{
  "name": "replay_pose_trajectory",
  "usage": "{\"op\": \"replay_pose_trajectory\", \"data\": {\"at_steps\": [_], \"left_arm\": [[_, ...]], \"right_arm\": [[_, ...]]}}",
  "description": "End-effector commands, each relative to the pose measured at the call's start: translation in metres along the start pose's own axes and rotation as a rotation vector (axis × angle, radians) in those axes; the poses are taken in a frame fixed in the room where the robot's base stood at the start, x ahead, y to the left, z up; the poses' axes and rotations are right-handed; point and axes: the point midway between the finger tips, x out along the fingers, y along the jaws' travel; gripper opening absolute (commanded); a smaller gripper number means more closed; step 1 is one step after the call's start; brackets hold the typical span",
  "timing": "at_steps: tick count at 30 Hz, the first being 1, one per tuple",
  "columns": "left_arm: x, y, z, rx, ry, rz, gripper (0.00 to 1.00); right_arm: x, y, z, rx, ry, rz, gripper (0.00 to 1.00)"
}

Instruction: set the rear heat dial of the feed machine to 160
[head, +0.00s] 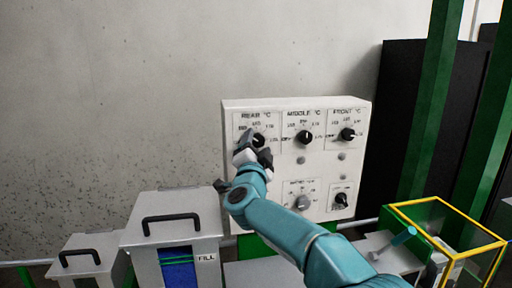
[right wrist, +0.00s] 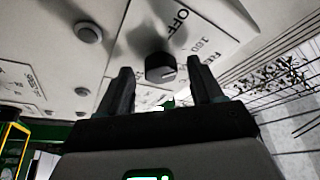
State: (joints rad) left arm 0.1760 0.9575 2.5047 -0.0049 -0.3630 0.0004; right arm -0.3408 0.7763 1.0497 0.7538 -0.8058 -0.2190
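The rear heat dial (head: 259,141) is a black round knob at the upper left of the white control panel (head: 272,170), under the REAR °C label. My right gripper (head: 256,146) is at this dial and partly covers its scale. In the right wrist view the dial (right wrist: 160,68) shows between the two dark fingers of the right gripper (right wrist: 162,75), with a visible gap on each side. The fingers are open. OFF and 100 markings show near the knob; its exact setting is too small to read. My left gripper is not in view.
The middle dial (head: 304,137) and front dial (head: 347,134) sit to the right on the panel. Two more knobs are below, including a grey one (head: 302,203). A grey FILL box (head: 205,240) stands lower left. A yellow-edged frame (head: 445,222) stands lower right.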

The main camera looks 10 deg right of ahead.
Motion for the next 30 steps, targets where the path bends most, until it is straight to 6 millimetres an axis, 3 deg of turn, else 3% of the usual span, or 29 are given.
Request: {"op": "replay_pose_trajectory", "data": {"at_steps": [8,21,30], "left_arm": [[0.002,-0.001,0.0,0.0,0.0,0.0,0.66],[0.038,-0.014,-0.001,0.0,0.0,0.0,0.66],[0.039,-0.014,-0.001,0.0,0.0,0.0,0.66]], "right_arm": [[-0.002,0.0,0.001,-0.001,-0.002,-0.002,0.65],[-0.067,0.001,0.001,0.001,-0.002,-0.003,0.65],[-0.077,-0.001,-0.002,0.001,0.0,-0.002,0.65]]}}
